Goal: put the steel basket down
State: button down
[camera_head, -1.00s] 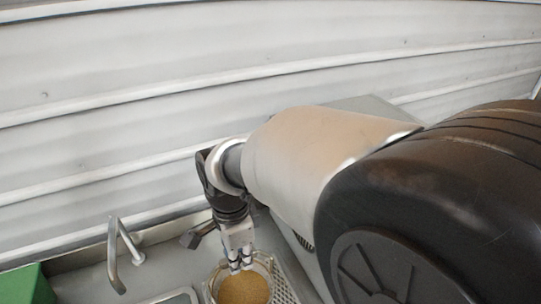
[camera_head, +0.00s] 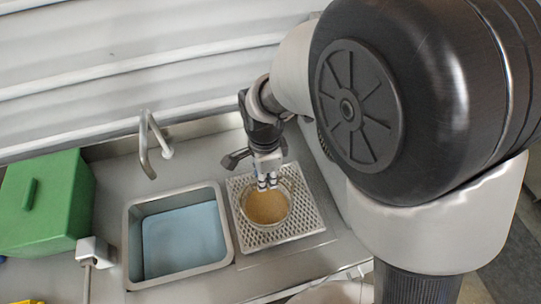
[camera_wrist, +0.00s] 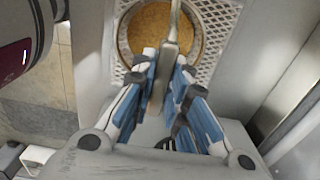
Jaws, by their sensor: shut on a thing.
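The steel basket (camera_head: 287,209) is round and full of a brown, grainy substrate (camera_head: 266,206). In the head view it is over the perforated drain plate (camera_head: 305,228), upright; I cannot tell whether it rests on the plate or is just above it. My gripper (camera_head: 267,182) is at its far rim, pointing down. In the wrist view my gripper (camera_wrist: 170,75) is shut on the basket's flat steel handle (camera_wrist: 173,40), with the substrate (camera_wrist: 150,32) beyond the fingertips. The fingers hide part of the near rim.
A sink (camera_head: 229,235) with blue water (camera_head: 185,240) lies left of the plate. A tap (camera_head: 146,145) stands behind it. A green box (camera_head: 45,205) is at the far left, with a grey-white fixture (camera_head: 95,250) beside it. The corrugated wall (camera_head: 120,70) closes the back.

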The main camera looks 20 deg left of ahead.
jog(key=shift+f, duration=0.1)
jog(key=c, duration=1.6)
grip_release()
